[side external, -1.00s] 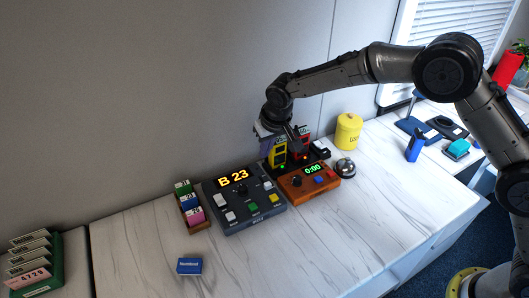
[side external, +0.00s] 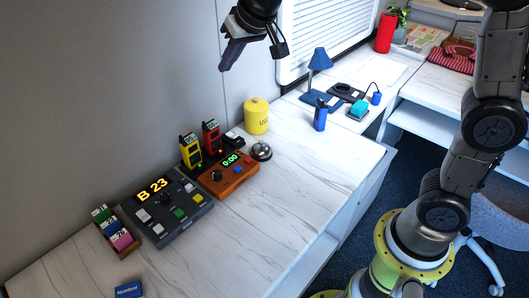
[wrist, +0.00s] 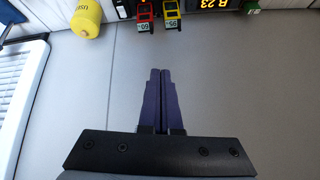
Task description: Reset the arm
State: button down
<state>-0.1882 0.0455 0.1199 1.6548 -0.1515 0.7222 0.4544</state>
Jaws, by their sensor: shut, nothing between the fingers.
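My gripper (side external: 228,62) hangs high above the far end of the white marbled counter, near the grey wall, at the top of the side external view. In the wrist view its two purple fingers (wrist: 160,75) lie together with nothing between them. It is well clear of everything on the counter. My arm is raised, and part of it runs out of the top of the side external view.
Below on the counter (side external: 290,185) stand a yellow pager (side external: 190,152), a red pager (side external: 211,138), a dark console (side external: 170,208), an orange timer box (side external: 228,175), a bell (side external: 261,151) and a yellow canister (side external: 256,116).

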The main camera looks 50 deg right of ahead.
jog(key=s+d+r, duration=0.2)
jog(key=s+d, duration=0.1)
jog(key=s, duration=0.5)
jog(key=s+d+r, duration=0.2)
jog(key=s+d, duration=0.1)
jog(key=s, duration=0.5)
jog(key=s+f+n, duration=0.1)
jog(key=s+f, duration=0.4)
jog(key=s, duration=0.2)
jog(key=s+f+n+g, duration=0.1)
jog(key=s+f, duration=0.4)
jog(key=s, duration=0.3)
jog(key=shift+s+d+f, duration=0.15)
jog(key=shift+d+f, duration=0.15)
jog(key=shift+d, duration=0.1)
dwell(0.5)
